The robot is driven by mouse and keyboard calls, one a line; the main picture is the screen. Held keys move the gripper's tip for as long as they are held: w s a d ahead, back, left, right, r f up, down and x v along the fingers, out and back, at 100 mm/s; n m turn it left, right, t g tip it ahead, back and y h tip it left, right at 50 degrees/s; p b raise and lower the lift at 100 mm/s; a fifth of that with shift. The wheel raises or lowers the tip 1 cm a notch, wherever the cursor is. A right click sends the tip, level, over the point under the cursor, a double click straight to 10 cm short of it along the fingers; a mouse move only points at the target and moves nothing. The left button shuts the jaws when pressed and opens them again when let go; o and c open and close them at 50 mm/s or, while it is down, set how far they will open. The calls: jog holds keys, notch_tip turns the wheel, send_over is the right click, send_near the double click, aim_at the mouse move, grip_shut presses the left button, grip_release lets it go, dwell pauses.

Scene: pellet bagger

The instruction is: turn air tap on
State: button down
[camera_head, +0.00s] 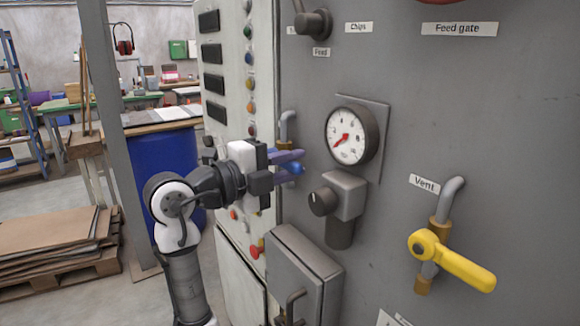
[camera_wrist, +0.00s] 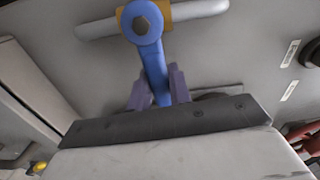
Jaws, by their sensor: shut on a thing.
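The air tap is a blue lever on a brass valve body in a grey pipe. The lever (camera_wrist: 155,68) shows in the wrist view, running down from its round pivot, roughly square to the pipe (camera_wrist: 100,27). My gripper (camera_wrist: 160,90) is shut on the lever, with a finger on each side near its free end. In the head view my gripper (camera_head: 288,167) reaches the machine's left part, and only a blue end of the tap (camera_head: 297,168) shows between its fingers. The brass body (camera_head: 285,146) and pipe (camera_head: 288,122) show partly behind; no label for this tap is readable.
A pressure gauge (camera_head: 351,135) and a grey regulator with a black knob (camera_head: 337,197) are right of my gripper. A yellow vent lever (camera_head: 453,261) is further right. A button panel (camera_head: 235,60) stands left, and a grey box (camera_head: 292,275) juts out below.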

jog(key=n, duration=0.1)
jog(key=r+n, duration=0.1)
jog(key=shift+w+r+n, duration=0.1)
jog(key=shift+r+n, duration=0.2)
jog(key=shift+n, duration=0.1)
jog(key=n, duration=0.1)
jog(key=r+n, duration=0.1)
jog(key=shift+w+a+r+n, duration=0.15)
jog(key=shift+w+a+n, duration=0.1)
jog(key=shift+n, duration=0.15)
jog(key=shift+w+a+r+n+p, duration=0.15)
jog(key=shift+w+r+n+p, duration=0.1)
jog(key=shift+n, duration=0.45)
jog(key=shift+w+a+r+n+p, duration=0.15)
jog(key=shift+r+n+p, duration=0.1)
jog(key=shift+n, duration=0.45)
jog(key=shift+w+a+r+n+p, duration=0.15)
jog(key=shift+w+r+n, duration=0.1)
jog(key=shift+n, duration=0.45)
jog(key=c, duration=1.3)
grip_release()
jog(key=shift+r, duration=0.1)
